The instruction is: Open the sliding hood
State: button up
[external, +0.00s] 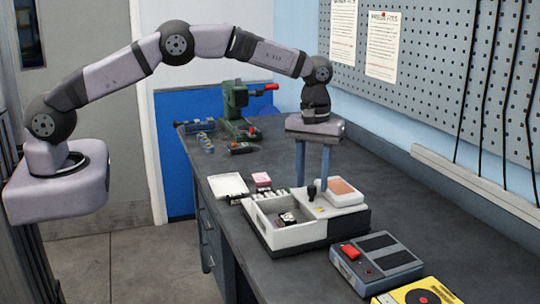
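A white and black bench device (300,240) stands on the dark bench, with an open white-walled bay at its left. A small black-and-white item (287,219) sits in this bay. At its right is a white part with a pinkish panel (342,188), which may be the sliding hood; I cannot tell for sure. A short black knob (312,191) stands upright near its left edge. My gripper (312,180) points straight down above the device. Its two blue fingers are apart, with the knob between or just behind their tips. Contact cannot be made out.
A grey box with a red button (351,251) and a yellow device (418,292) are in front to the right. A white tray (228,186), a pink block (262,179) and a green press-like tool (238,106) lie farther back. A pegboard wall bounds the bench's right.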

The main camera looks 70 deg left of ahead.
jog(key=shift+r+b, duration=0.85)
jog(key=shift+r, duration=2.2)
jog(key=shift+s, duration=0.1)
jog(key=shift+s+a, duration=0.15)
jog(key=s+a+f+m, duration=0.1)
jog(key=s+a+m, duration=0.1)
jog(key=s, duration=0.9)
jog(key=s+a+f+m, duration=0.2)
jog(key=s+m, duration=0.2)
jog(key=s, duration=0.7)
jog(key=s+a+f+m, duration=0.2)
jog(key=s+m, duration=0.1)
jog(key=s, duration=0.8)
jog(key=shift+s, duration=0.35)
jog(key=shift+a, duration=0.1)
